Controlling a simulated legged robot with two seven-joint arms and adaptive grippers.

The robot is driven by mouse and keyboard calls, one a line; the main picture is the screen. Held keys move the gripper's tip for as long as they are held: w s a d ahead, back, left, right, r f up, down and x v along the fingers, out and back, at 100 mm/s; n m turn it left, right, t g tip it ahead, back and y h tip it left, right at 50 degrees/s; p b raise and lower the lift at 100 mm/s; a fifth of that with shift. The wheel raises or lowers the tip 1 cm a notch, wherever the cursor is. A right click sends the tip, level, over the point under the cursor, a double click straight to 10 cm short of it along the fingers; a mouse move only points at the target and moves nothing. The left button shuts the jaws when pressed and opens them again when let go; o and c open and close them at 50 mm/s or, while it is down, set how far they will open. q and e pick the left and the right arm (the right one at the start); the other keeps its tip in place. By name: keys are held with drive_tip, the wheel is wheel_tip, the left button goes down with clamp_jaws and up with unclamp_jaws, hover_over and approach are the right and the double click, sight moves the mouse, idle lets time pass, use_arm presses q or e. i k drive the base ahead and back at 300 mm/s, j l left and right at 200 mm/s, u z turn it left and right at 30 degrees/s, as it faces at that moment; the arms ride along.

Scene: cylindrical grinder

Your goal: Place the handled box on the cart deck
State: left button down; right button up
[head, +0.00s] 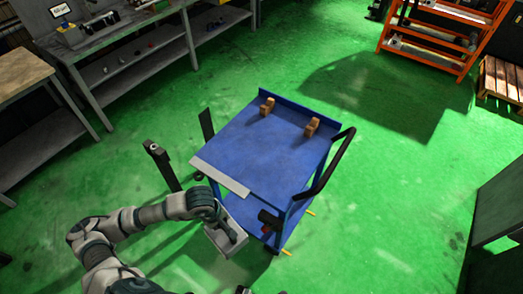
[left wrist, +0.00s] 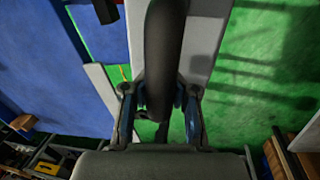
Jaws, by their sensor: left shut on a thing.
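The blue cart deck (head: 262,140) is in the middle of the head view. The handled box (head: 229,241), grey with a dark handle, is just off the deck's near edge, apparently in the air. My left gripper (head: 226,226) is at its top. In the left wrist view my left gripper (left wrist: 160,100) has its fingers on both sides of the dark handle (left wrist: 165,45), with the grey box (left wrist: 205,40) beyond it. The box's underside is hidden. My right gripper cannot be made out.
Two small brown blocks (head: 267,107) (head: 312,126) stand near the deck's far edge. A light grey strip (head: 220,178) lies along the near edge. A black push handle (head: 335,165) rises at the cart's right. The deck's middle is clear. A workbench (head: 120,50) stands at upper left.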

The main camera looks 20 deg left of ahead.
sight(260, 153)
drive_tip(key=i, duration=0.95)
